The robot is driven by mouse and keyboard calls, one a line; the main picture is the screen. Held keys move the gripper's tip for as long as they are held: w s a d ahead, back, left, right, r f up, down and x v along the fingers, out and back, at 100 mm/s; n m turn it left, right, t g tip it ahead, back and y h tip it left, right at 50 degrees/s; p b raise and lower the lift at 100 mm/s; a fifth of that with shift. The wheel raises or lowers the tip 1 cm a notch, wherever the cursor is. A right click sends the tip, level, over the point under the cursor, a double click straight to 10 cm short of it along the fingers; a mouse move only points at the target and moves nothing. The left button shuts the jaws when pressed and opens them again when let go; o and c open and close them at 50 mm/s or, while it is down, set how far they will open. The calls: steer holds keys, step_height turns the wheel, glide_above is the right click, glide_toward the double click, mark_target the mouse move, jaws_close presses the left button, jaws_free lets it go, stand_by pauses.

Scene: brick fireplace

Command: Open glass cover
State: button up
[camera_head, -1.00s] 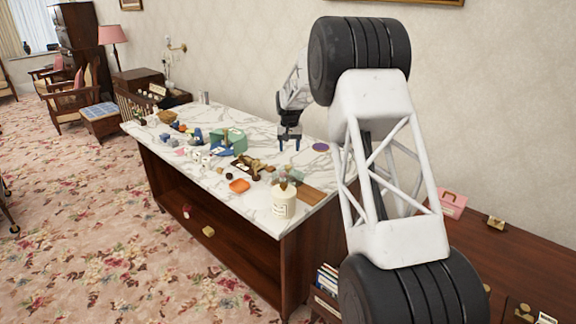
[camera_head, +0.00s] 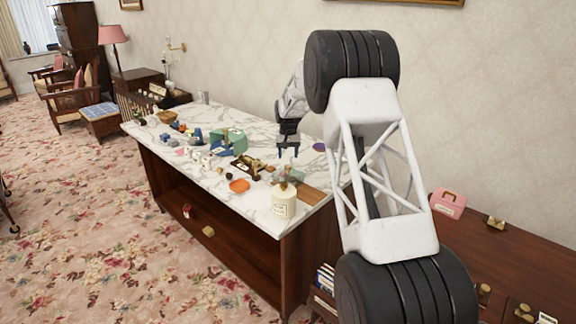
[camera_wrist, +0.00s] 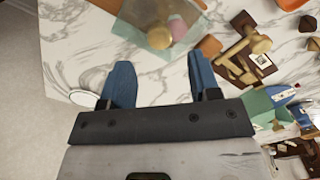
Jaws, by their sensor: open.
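What looks like the glass cover is a see-through, greenish piece (camera_wrist: 152,42) at the top of the wrist view, with brown and pink things showing through or under it. In the head view it seems to stand on the marble counter (camera_head: 291,176) behind a cream jar; its outline is unclear. My gripper (camera_head: 288,154) is over the counter, farther back than the glass. In the wrist view its blue fingers (camera_wrist: 160,65) are spread apart and empty, and the glass lies beyond the fingertips without contact.
The cream jar (camera_head: 283,201) and a wooden board (camera_head: 312,194) stand close to the glass. An orange dish (camera_head: 239,186), a wooden figure (camera_wrist: 243,47) and a green box (camera_head: 228,141) are nearby. Bare marble lies under my gripper; the wall is behind.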

mark_target(288, 166)
steer(key=shift+f, duration=2.65)
jaws_close()
